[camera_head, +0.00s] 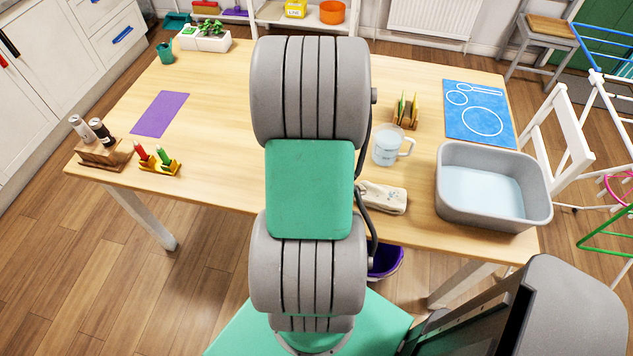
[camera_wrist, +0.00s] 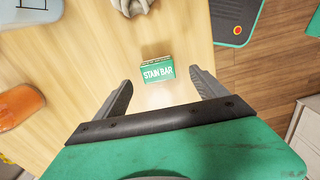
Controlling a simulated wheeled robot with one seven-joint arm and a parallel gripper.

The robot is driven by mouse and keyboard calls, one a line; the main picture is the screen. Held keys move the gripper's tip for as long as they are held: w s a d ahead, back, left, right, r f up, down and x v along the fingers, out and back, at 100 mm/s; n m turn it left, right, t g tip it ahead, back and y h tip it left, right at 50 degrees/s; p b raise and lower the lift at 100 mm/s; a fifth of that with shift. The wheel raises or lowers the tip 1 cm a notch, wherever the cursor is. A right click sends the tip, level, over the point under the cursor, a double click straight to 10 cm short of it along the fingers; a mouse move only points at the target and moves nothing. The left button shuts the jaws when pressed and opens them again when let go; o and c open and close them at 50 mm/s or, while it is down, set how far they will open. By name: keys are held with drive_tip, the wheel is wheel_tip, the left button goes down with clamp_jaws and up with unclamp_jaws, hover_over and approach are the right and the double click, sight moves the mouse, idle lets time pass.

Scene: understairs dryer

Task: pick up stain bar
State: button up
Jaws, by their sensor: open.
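The stain bar (camera_wrist: 157,73) is a small green and white box lettered "STAIN BAR". In the wrist view it lies on the light wood table, just past the fingertips and roughly centred between them. My gripper (camera_wrist: 161,82) is open and empty, with one grey finger on each side of the view and clear space between them. I cannot tell its height above the table. In the head view my own arm covers the middle of the table, and neither the stain bar nor my gripper shows there.
In the wrist view, an orange item (camera_wrist: 18,106) lies left and a pale object (camera_wrist: 130,6) lies beyond the bar. In the head view, a grey basin (camera_head: 453,200), clear jug (camera_head: 386,147) and cream pouch (camera_head: 382,199) stand right of my arm. The table's left middle is mostly clear.

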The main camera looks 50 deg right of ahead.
drive_tip(key=f, duration=0.4)
drive_tip(key=f+p, duration=0.1)
drive_tip(key=f, duration=0.1)
drive_tip(key=shift+w+d+f, duration=0.2)
drive_tip(key=shift+w+f, duration=0.05)
drive_tip(key=shift+f, duration=0.05)
drive_tip(key=shift+c, duration=0.3)
drive_tip(key=c, duration=1.5)
drive_tip(key=shift+o, duration=0.2)
drive_tip(key=shift+r, duration=0.15)
drive_tip(key=shift+r, duration=0.25)
drive_tip(key=s+d+r+b, duration=0.1)
drive_tip(key=d+r+b, duration=0.2)
drive_tip(key=d+r, duration=0.9)
drive_tip(key=shift+s+d+r, duration=0.15)
drive_tip(key=shift+s+d, duration=0.2)
drive_tip(key=shift+d, duration=0.6)
